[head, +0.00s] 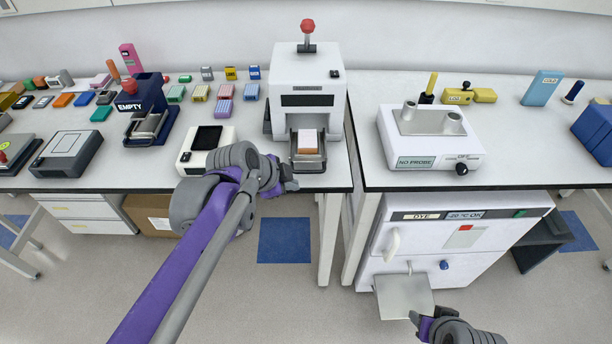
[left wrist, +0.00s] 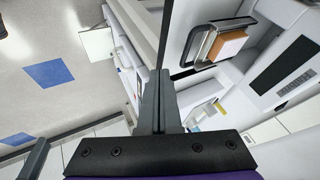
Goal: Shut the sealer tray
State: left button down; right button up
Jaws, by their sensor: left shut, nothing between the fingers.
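The sealer (head: 307,88) is a white machine with a red knob on top, near the front edge of the left bench. Its tray (head: 307,163) sticks out at the front, open, with an orange and white block (head: 307,140) on it. In the left wrist view the tray's bar handle (left wrist: 192,42) and the block (left wrist: 228,46) show at the upper right. My left gripper (head: 291,184) is shut and empty, just in front and left of the tray, apparently apart from it. My right gripper (head: 418,322) is at the bottom right, far from the sealer; its jaw state is unclear.
A white device with a dark screen (head: 207,138) stands left of the sealer, behind my left arm. A white box labelled NO PROBE (head: 430,150) is on the right bench. Below it, a freezer-like cabinet (head: 450,235) has a metal plate (head: 403,298) projecting near my right gripper.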

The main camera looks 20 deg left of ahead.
aim_at(303, 135)
pick_arm(q)
jog(key=w+f, duration=0.6)
jog(key=w, duration=0.2)
jog(key=shift+d, duration=0.35)
jog(key=shift+w, duration=0.15)
jog(key=w+a, duration=0.1)
jog(key=w, duration=0.3)
jog(key=w+a+p, duration=0.1)
jog(key=w, duration=0.4)
jog(key=w+a, duration=0.2)
jog(key=w, duration=0.3)
jog(key=shift+w+a+p, duration=0.1)
jog(key=shift+w+p, duration=0.05)
jog(key=shift+p, duration=0.2)
jog(key=shift+w, duration=0.2)
jog(key=shift+a+r, duration=0.1)
jog(key=shift+r, duration=0.05)
jog(key=shift+w, duration=0.1)
